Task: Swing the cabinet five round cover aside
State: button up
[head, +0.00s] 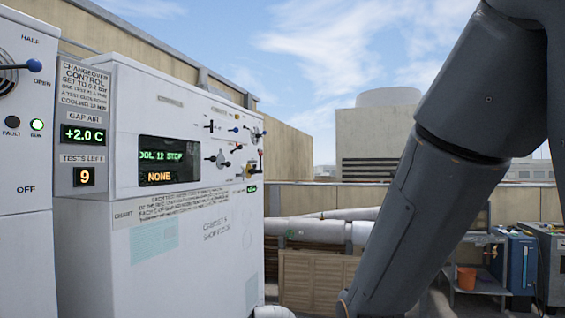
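I cannot pick out a cabinet marked five or say for sure which part is its round cover. A large white cabinet (178,240) stands left of centre with a dark display (169,160) reading "NONE" on its lower line. Small levers and knobs sit right of the display, among them a grey round fitting (221,159) with a short handle. Another white cabinet (25,240) is cut off at the left edge. My arm crosses the right half, from the top right down to the bottom centre. My gripper is out of the picture.
A grey panel (83,120) between the cabinets shows "+2.0 C" and "9". Pale pipes (315,232) and a slatted wooden box (315,278) lie behind. An orange bucket (466,278) on a rack and a blue unit (518,262) stand at the right.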

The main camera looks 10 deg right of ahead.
aim_at(221, 161)
jog(key=z, duration=0.2)
jog(key=i, duration=1.6)
jog(key=u, duration=0.3)
